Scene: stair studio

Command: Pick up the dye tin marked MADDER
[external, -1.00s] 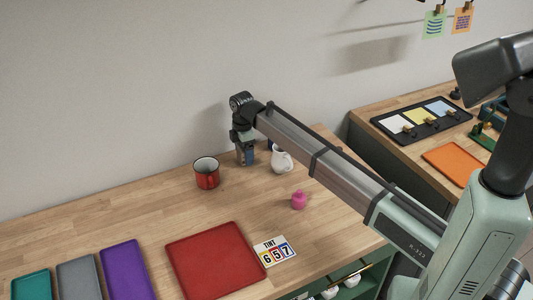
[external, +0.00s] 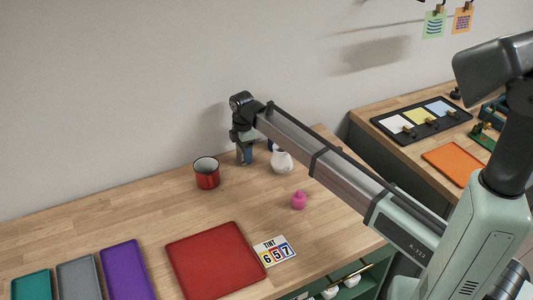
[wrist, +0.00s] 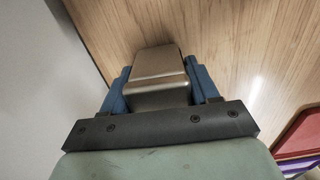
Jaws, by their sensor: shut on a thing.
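A metallic, brownish-grey tin (wrist: 158,65) sits between the two blue fingers of my gripper (wrist: 160,84) in the wrist view. The fingers are shut on its sides. No marking shows on its visible faces, so I cannot read MADDER on it. In the external view my gripper (external: 244,156) points down at the back of the wooden table, right of the red mug. The tin cannot be made out there, and whether it touches the table is unclear.
A red mug (external: 207,176) stands left of my gripper and a white jug (external: 281,161) close on its right. The wall is close behind.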

